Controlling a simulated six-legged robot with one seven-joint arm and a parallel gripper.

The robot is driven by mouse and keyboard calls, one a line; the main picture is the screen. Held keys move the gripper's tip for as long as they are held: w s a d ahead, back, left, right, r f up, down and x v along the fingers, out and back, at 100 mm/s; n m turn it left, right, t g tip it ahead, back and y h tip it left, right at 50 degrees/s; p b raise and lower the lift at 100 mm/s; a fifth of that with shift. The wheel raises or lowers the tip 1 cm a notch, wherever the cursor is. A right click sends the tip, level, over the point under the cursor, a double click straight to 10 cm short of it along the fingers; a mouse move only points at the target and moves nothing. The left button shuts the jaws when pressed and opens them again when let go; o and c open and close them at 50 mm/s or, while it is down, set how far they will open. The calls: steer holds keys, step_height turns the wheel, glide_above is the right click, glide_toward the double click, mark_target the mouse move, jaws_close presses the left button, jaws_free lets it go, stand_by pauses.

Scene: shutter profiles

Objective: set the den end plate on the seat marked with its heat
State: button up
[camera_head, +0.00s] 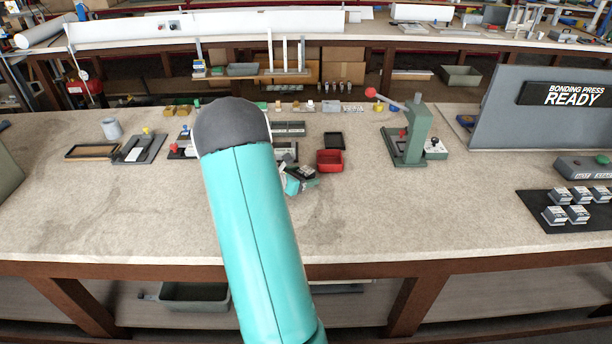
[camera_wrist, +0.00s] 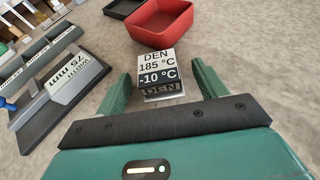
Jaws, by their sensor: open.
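The den end plate (camera_wrist: 160,72) is a small block lettered "DEN 185 °C -10 °C" on its light and dark faces, with "DEN" again on its near edge. In the wrist view it stands between the green fingers of my gripper (camera_wrist: 160,84), which are apart. I cannot tell whether either finger touches it. In the head view my gripper (camera_head: 300,182) is partly hidden behind my arm, low over the bench. A seat marked with a heat cannot be made out; a grey fixture (camera_wrist: 58,88) at the wrist view's left reads "WIDTH 75 mm".
A red bin (camera_wrist: 160,22) stands just beyond the plate, beside a black tray (camera_head: 334,140). A green lever press (camera_head: 408,135) stands to the right. Several labelled blocks lie on a black mat (camera_head: 535,212) near a panel reading "BONDING PRESS READY" (camera_head: 565,94).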

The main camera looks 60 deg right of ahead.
steer(key=c, duration=1.2)
steer(key=shift+o, duration=0.2)
steer(key=shift+r, duration=0.15)
